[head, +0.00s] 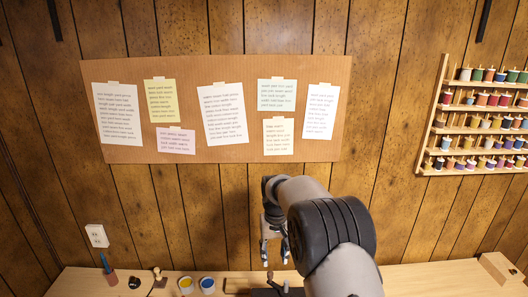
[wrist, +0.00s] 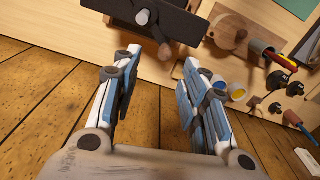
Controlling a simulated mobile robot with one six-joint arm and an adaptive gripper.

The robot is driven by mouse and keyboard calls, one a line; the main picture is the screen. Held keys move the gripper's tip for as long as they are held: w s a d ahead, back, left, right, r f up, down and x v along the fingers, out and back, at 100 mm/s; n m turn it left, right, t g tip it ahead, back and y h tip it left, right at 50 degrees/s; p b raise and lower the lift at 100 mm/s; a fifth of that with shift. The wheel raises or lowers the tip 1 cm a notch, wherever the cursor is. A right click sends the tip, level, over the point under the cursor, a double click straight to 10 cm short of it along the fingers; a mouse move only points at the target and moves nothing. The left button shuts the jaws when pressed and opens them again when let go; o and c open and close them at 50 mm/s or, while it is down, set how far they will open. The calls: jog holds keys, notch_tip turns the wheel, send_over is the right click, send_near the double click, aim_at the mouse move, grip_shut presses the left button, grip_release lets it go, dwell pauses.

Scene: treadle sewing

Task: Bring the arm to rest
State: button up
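My gripper (head: 274,250) hangs fingers-down over the back part of the table in the head view, partly hidden behind my own arm. In the wrist view my gripper (wrist: 155,85) shows two fingers spread wide apart, with nothing between them. A dark machine part (wrist: 165,20) with a light round knob lies beyond the fingertips at the top of the wrist view. Only a small dark piece of it (head: 278,285) shows at the bottom of the head view.
The wooden table (head: 440,280) runs along the bottom. On it stand a pencil cup (head: 110,279), a wooden-handled tool (head: 158,277), a yellow pot (head: 185,285) and a blue pot (head: 207,285). A corkboard (head: 190,80) with notes and a thread rack (head: 445,100) hang on the panelled wall.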

jog(key=s+d+r+t+b, duration=0.1)
jog(key=s+d+r+b, duration=0.15)
jog(key=s+r, duration=0.55)
jog(key=s+d+r+t+b, duration=0.1)
jog(key=s+d+r, duration=0.2)
jog(key=s+r, duration=0.55)
jog(key=s+d+f+t+b, duration=0.1)
jog(key=s+d+f, duration=0.1)
jog(key=s, duration=0.9)
jog(key=s+d+f+m+t+b, duration=0.1)
jog(key=s+d+b, duration=0.1)
jog(key=s, duration=1)
jog(key=shift+s+f+m, duration=0.15)
jog(key=shift+f+m, duration=0.15)
jog(key=shift+f, duration=0.05)
jog(key=shift+c, duration=0.8)
jog(key=shift+d, duration=0.1)
